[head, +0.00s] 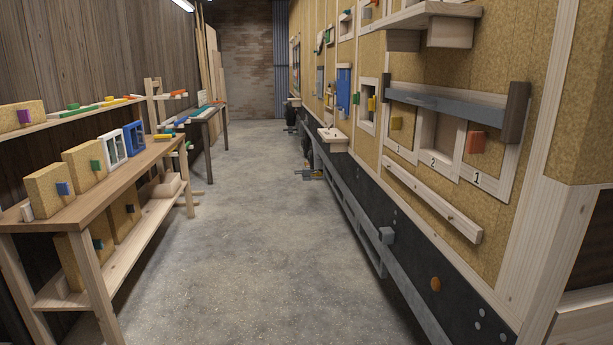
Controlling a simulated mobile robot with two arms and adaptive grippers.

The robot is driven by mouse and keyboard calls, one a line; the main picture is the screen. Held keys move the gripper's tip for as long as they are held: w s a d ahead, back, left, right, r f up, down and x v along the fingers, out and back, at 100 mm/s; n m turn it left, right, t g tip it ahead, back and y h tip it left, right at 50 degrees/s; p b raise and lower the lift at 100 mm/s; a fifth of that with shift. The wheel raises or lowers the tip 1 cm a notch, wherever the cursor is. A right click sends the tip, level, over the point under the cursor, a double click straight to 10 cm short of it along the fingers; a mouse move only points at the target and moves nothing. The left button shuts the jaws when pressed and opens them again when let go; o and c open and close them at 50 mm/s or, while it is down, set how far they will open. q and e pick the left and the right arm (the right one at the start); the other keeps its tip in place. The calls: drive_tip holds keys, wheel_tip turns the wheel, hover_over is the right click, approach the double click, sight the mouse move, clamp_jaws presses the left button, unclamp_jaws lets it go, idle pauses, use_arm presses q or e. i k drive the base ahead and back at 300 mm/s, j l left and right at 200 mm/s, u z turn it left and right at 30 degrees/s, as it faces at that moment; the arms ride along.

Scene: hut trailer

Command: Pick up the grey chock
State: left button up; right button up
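I cannot tell for sure which thing is the grey chock. Neither of my grippers is in view.
The concrete floor (250,250) between the sides is clear. At the left a wooden workbench (110,188) holds tan panels and small window frames (113,148). At the right the trailer wall has a shelf (425,15), numbered bays and a ledge (430,198).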

sight(305, 171)
drive_tip(key=i+u, duration=0.15)
drive_tip(key=i, duration=0.45)
drive_tip(key=i+u, duration=0.1)
drive_tip(key=i, duration=3.35)
drive_tip(key=i+z, duration=0.1)
drive_tip(key=i, duration=1.05)
drive_tip(key=i+j, duration=0.15)
drive_tip(key=i, duration=0.95)
drive_tip(key=i+j, duration=0.1)
drive_tip(key=i, duration=1.05)
drive_tip(key=l+z, duration=0.05)
